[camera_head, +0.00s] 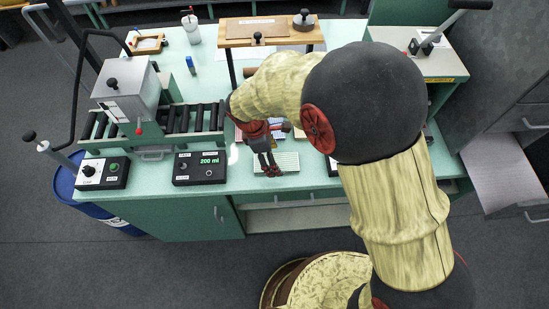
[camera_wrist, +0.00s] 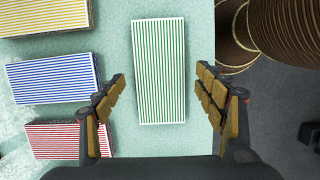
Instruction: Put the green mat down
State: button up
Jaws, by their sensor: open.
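The green mat (camera_wrist: 159,72), striped green and white, lies flat on the pale green worktop in the wrist view. It also shows in the head view (camera_head: 287,162), just right of my gripper's fingers. My gripper (camera_wrist: 162,98) is open, with one finger on each side of the mat and a gap to it on both sides. In the head view my gripper (camera_head: 267,166) hangs low over the worktop near its front edge. Nothing is held between the fingers.
Yellow (camera_wrist: 45,15), blue (camera_wrist: 52,78) and red (camera_wrist: 68,140) striped blocks stand left of the mat in the wrist view. A raised wooden shelf (camera_head: 270,32) stands behind.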

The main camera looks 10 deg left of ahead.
jog(key=p+v, duration=0.2)
jog(key=v, duration=0.8)
jog(key=shift+r, duration=0.4)
jog(key=s+d+r+m+t+y, duration=0.1)
jog(key=d+r+m+y, duration=0.2)
jog(key=d+r+m, duration=0.9)
jog(key=s+d+r+m+t, duration=0.2)
jog(key=s+d+r+m, duration=0.2)
jog(key=d, duration=0.5)
jog(key=s+d+r+m+t, duration=0.2)
jog(key=s+d+r+m, duration=0.1)
jog(key=s+d, duration=0.5)
jog(key=shift+d+r+m, duration=0.35)
jog(key=shift+d+m, duration=0.1)
jog(key=shift+m, duration=0.25)
jog(key=shift+s+f, duration=0.1)
